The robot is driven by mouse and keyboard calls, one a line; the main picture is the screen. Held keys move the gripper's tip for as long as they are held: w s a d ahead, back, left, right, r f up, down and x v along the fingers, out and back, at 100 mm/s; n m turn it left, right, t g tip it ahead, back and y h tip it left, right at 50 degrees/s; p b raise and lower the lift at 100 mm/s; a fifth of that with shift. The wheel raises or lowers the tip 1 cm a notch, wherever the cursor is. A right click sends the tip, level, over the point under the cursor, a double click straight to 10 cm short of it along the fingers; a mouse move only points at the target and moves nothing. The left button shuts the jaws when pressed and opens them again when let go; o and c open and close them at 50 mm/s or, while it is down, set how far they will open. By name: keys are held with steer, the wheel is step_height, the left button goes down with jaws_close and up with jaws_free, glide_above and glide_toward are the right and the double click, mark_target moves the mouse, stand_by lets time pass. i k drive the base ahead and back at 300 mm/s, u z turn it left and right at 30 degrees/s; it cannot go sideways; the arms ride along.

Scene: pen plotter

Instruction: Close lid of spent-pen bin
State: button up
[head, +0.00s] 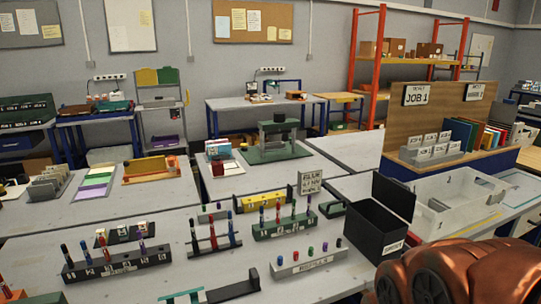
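The spent-pen bin (362,240) is a black open-topped box with a white label at its front right, seen in the head view right of centre on the grey table. Its black lid (394,196) stands raised at the bin's back right edge, tilted up, so the bin is open. What lies inside the bin is too dark to tell. Copper-coloured links of my arm fill the lower right corner, in front of and right of the bin. My gripper is not in view.
A clear divided tray (455,205) stands just right of the bin. A grey rack with short coloured pieces (308,262) stands left of it, and a green pen rack (284,226) behind that. A wooden panel (437,118) with job cards rises behind the tray.

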mark_target(396, 195)
steer(key=z, duration=1.9)
steer(key=i, duration=2.9)
steer(key=u, duration=3.35)
steer(key=k, duration=0.5)
steer(key=u, duration=0.35)
